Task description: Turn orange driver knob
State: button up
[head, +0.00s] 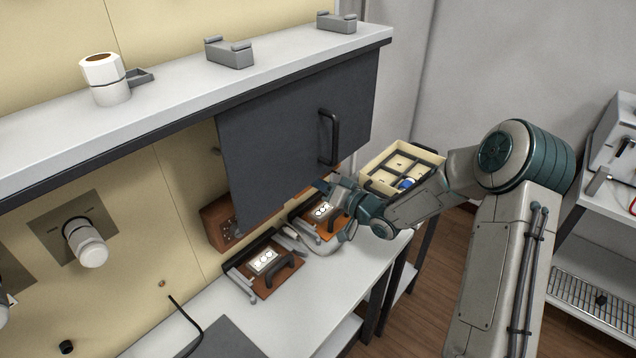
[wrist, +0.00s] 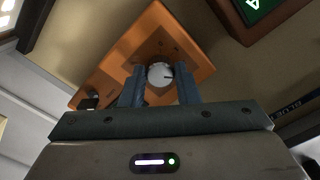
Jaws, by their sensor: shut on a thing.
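The orange driver box (wrist: 200,67) shows in the wrist view, tilted in the picture. Its round silver knob (wrist: 159,74) has a dark pointer line toward the right. My gripper (wrist: 160,85) has one finger on each side of the knob and is shut on it. A small black part (wrist: 88,99) sits at the box's lower left corner. In the head view, my gripper's fingers are mostly hidden by the dark panel and my wrist. An orange-brown box (head: 217,226) shows partly below that panel; I cannot tell if it is the same box.
A dark hinged panel with a handle (head: 330,137) hangs over the workspace. Two brown trays with white sockets, one in front (head: 262,272) and one behind (head: 322,218), stand on the white bench (head: 330,290). A divided bin (head: 400,150) stands behind my forearm.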

jog(key=shift+d, duration=0.1)
jog(key=o, duration=1)
jog(key=shift+c, duration=0.2)
jog(key=b+v, duration=0.1)
jog(key=v, duration=1.2)
jog(key=shift+s+d+b, duration=0.2)
jog(key=shift+d+b, duration=0.1)
jog(key=shift+b, duration=0.05)
